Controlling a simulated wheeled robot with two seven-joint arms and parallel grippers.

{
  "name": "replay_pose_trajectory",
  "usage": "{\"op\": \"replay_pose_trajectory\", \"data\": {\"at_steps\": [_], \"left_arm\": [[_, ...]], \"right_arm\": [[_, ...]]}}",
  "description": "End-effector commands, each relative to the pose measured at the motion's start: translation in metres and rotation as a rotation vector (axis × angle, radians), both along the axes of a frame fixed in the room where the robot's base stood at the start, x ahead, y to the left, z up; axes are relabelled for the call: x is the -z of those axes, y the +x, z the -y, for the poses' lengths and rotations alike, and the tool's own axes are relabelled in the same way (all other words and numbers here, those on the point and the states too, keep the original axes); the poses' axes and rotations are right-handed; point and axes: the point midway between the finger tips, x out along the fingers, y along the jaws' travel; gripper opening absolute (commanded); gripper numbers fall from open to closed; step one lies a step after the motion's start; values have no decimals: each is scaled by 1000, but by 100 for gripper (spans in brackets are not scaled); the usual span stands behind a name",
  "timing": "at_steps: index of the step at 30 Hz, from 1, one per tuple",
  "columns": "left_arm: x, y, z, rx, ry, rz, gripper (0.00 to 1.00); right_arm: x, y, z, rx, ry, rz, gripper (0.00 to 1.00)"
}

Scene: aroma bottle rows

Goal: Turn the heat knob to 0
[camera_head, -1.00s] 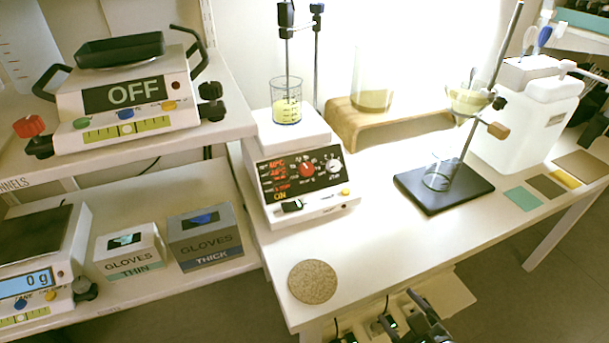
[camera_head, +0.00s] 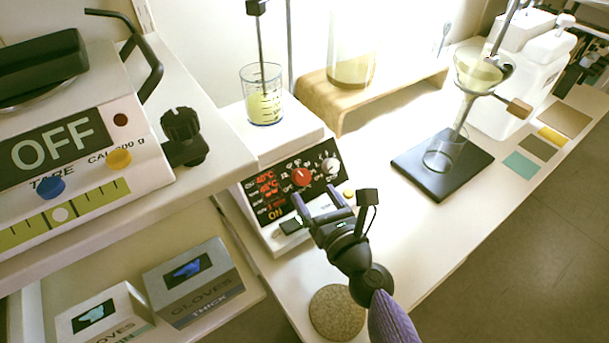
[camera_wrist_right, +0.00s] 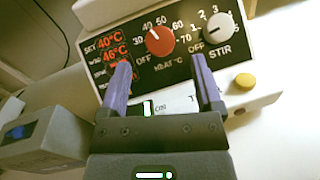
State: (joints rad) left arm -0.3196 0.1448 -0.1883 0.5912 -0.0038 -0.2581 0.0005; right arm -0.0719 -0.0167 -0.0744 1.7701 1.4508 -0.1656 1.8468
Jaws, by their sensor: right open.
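The red heat knob (camera_head: 301,177) is on the black front panel of the white hotplate (camera_head: 262,148). In the right wrist view the knob (camera_wrist_right: 159,41) has its white mark pointing up-left, towards 40, and the red displays (camera_wrist_right: 112,45) read 40°C and 46°C. My right gripper (camera_head: 316,194) is open and empty in front of the panel. In the right wrist view its purple fingers (camera_wrist_right: 160,66) are spread to either side below the knob, apparently not touching it. My left gripper is not in view.
The grey stir knob (camera_wrist_right: 217,25) is right of the heat knob, with a yellow button (camera_wrist_right: 245,81) below. A beaker of yellow liquid (camera_head: 263,95) stands on the hotplate. A shelf with an OFF scale (camera_head: 60,160) is at left. A cork disc (camera_head: 338,312) lies in front.

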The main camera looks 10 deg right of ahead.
Motion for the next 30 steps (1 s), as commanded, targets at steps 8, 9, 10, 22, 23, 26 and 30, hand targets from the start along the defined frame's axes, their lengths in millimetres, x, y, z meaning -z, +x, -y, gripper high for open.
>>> {"op": "replay_pose_trajectory", "data": {"at_steps": [8,9,10,22,23,26,30], "left_arm": [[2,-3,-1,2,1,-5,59],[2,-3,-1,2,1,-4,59],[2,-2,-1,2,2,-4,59],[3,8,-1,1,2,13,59],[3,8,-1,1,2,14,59],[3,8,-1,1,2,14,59],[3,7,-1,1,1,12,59]], "right_arm": [[1,38,-9,0,0,-1,83],[1,40,-10,0,0,-1,83],[1,41,-10,0,-1,-1,83],[1,42,-10,0,-2,-1,51],[1,42,-10,0,-2,-1,45],[1,42,-10,0,-2,-1,24],[1,42,-10,0,-2,-1,0]]}}
